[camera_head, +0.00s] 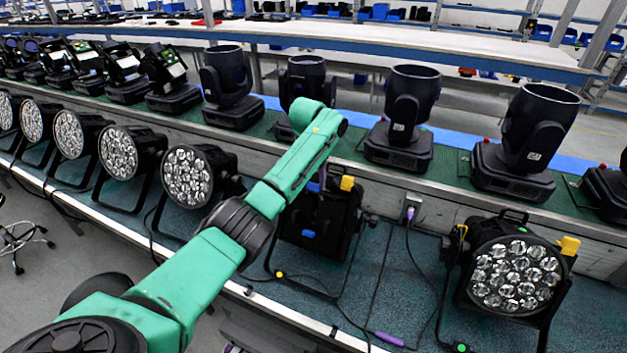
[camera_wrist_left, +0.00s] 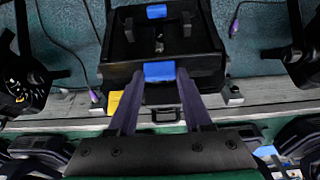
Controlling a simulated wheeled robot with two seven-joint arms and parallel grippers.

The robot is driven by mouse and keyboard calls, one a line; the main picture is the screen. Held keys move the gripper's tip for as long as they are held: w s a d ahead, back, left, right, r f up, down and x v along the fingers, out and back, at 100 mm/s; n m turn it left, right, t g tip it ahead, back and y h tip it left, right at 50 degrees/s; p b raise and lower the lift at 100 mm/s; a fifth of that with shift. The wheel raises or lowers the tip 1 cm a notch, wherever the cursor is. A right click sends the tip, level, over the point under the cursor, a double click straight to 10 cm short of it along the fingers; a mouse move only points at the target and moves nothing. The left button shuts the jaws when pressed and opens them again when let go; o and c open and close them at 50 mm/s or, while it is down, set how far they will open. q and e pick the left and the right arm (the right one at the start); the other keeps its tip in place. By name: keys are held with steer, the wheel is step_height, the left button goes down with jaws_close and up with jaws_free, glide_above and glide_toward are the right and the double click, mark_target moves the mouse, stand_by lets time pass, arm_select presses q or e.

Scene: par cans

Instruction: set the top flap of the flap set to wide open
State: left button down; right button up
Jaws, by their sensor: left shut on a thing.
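The flap set is a black fixture front (camera_head: 322,222), with a blue tab (camera_head: 308,233) low on its face and a yellow tab (camera_head: 347,183) at its upper right. In the left wrist view, the black flap set (camera_wrist_left: 192,40) shows two blue tabs, one (camera_wrist_left: 160,72) at the near edge and one (camera_wrist_left: 156,10) farther off. The yellow tab (camera_wrist_left: 115,103) is beside it. My left gripper (camera_wrist_left: 160,76) is shut on the near blue tab at the upper edge, with its purple fingers on both sides. The arm partly hides the fixture in the head view. My right gripper is not in view.
A par can (camera_head: 513,275) with a bare lens stands at the right, and several others (camera_head: 120,153) stand in a row at the left. Moving heads (camera_head: 402,120) line the shelf behind. A purple connector (camera_head: 390,339) and cables lie on the blue-green bench surface.

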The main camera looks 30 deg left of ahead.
mark_target(312, 187)
arm_select(q)
steer(key=shift+c, duration=1.6)
jaws_free()
steer(key=shift+f, duration=0.1)
steer(key=r+b, duration=0.1)
steer(key=r, duration=0.1)
steer(key=r+b, duration=0.1)
steer(key=r, duration=0.1)
steer(key=s+r+b, duration=0.1)
steer(key=r, duration=0.2)
step_height(312, 187, up, 7)
steer(key=s+p, duration=0.1)
steer(key=p, duration=0.1)
steer(key=shift+s+r+p, duration=0.15)
steer(key=shift+r+p, duration=0.05)
steer(key=shift+p, duration=0.2)
steer(key=shift+f, duration=0.1)
